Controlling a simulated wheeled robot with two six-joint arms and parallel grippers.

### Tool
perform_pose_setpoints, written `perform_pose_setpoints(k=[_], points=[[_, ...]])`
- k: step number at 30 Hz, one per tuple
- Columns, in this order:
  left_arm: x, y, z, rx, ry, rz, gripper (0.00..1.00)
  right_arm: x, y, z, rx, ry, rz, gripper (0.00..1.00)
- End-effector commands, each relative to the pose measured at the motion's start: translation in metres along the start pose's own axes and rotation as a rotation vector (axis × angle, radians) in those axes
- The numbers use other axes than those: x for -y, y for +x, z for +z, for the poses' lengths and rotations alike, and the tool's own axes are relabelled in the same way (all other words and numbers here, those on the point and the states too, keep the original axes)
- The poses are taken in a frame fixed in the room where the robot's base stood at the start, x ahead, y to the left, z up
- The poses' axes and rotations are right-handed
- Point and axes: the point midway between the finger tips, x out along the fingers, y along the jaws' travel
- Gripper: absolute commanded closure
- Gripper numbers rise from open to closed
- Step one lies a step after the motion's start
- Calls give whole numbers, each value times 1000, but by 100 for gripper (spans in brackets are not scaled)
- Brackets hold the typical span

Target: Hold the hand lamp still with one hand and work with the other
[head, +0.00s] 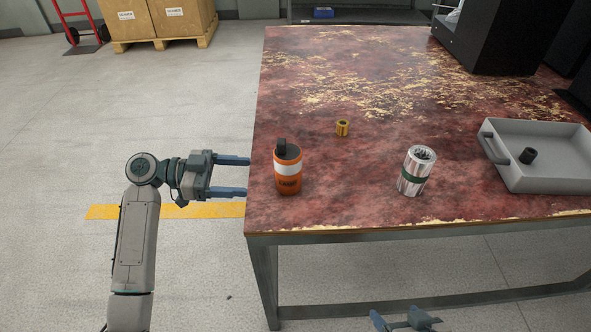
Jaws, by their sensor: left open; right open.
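A shiny silver cylinder with a dark green band (413,172) stands upright on the worn red table (340,215), right of centre in the head view; it seems to be the hand lamp. Its top looks open or recessed, but the detail is too small to tell. My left gripper (247,176) is open and empty at the table's left edge, its fingers pointing right toward an orange bottle-like thing and not touching it. My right gripper (404,321) shows only partly at the bottom edge, in front of the table, open and away from the objects.
The orange bottle-like thing (288,172) has a white band and black looped top. A small yellow ring-like part (342,128) lies behind. A grey tray (553,179) at right holds a small dark cylinder (527,155). Black machinery (500,40) stands at back right.

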Motion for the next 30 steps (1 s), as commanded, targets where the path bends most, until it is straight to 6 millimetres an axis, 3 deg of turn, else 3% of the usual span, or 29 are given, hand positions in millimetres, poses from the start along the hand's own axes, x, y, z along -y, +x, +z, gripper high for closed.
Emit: perform_pose_setpoints(k=[8, 17, 24, 30], points=[[0, 15, -4, -7, 4, 4, 29, -1, -4, -2, 32, -12, 8, 23], [0, 60, -4, -9, 2, 4, 29, -7, -14, -4, 123, -42, 36, 23], [0, 88, 0, -6, 3, 2, 29, -2, -2, 2, 43, -13, 11, 23], [0, 99, -1, -4, 4, 2, 29, 0, 0, 1, 5, -1, 1, 23]])
